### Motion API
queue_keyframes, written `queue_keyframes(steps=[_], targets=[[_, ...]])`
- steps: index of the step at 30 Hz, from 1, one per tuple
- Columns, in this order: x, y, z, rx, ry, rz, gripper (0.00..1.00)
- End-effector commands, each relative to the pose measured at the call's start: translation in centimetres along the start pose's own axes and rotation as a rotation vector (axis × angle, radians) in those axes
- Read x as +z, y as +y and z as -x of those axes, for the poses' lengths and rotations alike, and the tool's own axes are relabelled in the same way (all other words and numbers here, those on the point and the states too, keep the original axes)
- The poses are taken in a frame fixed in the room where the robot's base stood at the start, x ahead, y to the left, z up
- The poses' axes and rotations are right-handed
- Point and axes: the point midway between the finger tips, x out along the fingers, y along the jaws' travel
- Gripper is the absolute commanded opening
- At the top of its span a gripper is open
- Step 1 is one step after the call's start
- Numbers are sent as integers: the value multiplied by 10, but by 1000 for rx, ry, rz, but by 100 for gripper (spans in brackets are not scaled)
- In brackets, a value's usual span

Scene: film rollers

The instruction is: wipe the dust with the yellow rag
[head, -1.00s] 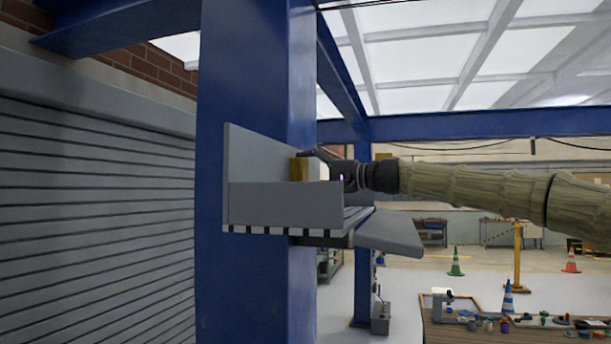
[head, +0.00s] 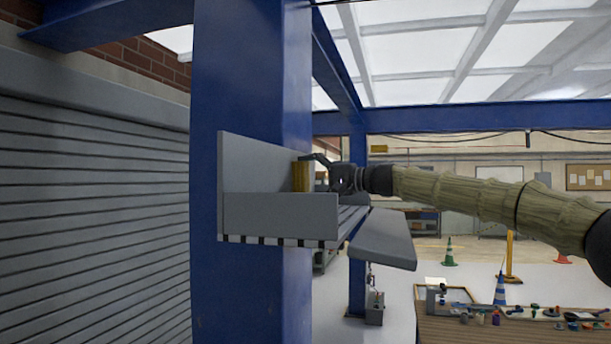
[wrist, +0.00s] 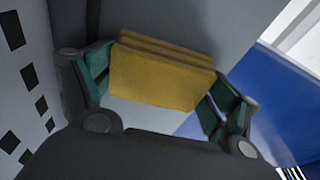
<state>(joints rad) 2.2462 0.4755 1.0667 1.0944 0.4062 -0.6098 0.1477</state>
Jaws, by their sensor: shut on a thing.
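The yellow rag (wrist: 160,78) is a folded block between the green-padded fingers of my gripper (wrist: 155,90) in the wrist view. My gripper is shut on it. In the head view the rag (head: 301,176) stands upright at the left end of my gripper (head: 312,172). It is inside the grey wall-mounted unit (head: 280,215), between its tall back panel and lower front panel. The front panel hides the rag's lower end. I cannot tell whether the rag touches the unit. I cannot make out any dust.
A blue post (head: 250,90) stands behind the grey unit. A grey flap (head: 385,240) juts out to the right below my arm. A grey shutter (head: 95,220) fills the left. A table (head: 520,335) with small items is at lower right.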

Motion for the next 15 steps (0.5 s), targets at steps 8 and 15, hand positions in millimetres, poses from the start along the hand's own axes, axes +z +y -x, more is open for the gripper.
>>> queue_keyframes(steps=[8, 15], targets=[[-6, 0, -3, -1, 0, 0, 70], [2, 2, -3, -1, -2, 0, 70]])
